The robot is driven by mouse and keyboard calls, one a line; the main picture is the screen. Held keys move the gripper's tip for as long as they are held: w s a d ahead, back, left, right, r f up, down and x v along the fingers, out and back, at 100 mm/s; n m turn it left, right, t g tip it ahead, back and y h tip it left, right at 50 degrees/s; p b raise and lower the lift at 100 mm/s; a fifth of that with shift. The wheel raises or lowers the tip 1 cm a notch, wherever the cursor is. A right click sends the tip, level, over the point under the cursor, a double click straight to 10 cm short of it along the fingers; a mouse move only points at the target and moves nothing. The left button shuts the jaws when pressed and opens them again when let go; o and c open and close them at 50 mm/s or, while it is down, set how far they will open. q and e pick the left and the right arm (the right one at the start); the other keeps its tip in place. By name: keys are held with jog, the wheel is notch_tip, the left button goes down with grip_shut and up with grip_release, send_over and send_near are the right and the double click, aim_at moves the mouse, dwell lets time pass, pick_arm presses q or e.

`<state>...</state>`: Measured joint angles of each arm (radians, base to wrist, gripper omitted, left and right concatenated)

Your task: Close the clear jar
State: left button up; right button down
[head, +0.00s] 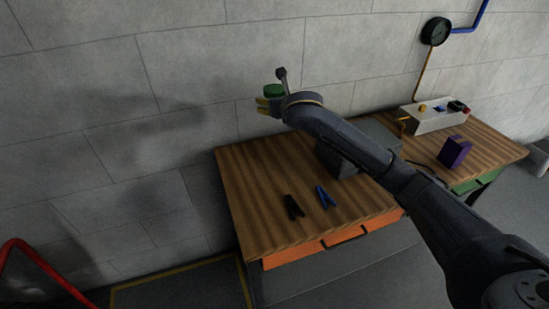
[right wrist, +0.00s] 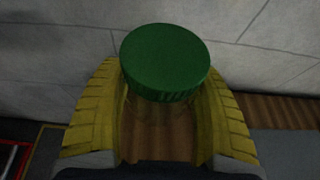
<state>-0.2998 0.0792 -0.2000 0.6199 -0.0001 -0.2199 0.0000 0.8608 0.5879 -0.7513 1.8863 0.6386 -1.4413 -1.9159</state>
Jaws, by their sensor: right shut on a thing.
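My right gripper (head: 265,103) is raised near the wall, above the back left of the workbench. Its yellow fingers are shut on the clear jar (right wrist: 160,122), whose see-through body shows between them in the right wrist view. A round green lid (right wrist: 165,60) sits at the top of the jar, and it also shows as a small green disc in the head view (head: 273,90). I cannot tell whether the lid is fully seated. In the head view the jar body is mostly hidden by the fingers. My left gripper is out of view.
The wooden workbench (head: 255,195) has a black clip (head: 292,206) and a blue clip (head: 325,197) at its front. A grey box (head: 335,158), a purple block (head: 454,151) and a pale control box (head: 432,117) stand further right. The bench's left part is clear.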

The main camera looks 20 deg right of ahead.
send_over(275, 157)
notch_tip(275, 157, down, 16)
jog(key=shift+a+r, duration=0.1)
jog(key=shift+r, duration=0.1)
dwell(0.4)
jog(key=shift+f, duration=2.2)
jog(key=shift+f, duration=0.1)
jog(key=shift+c, duration=1)
grip_release()
jog(key=shift+s+r, duration=0.2)
jog(key=shift+s, duration=0.05)
jog(key=v, duration=1.1)
jog(key=shift+s+r, duration=0.1)
jog(key=shift+s, duration=0.2)
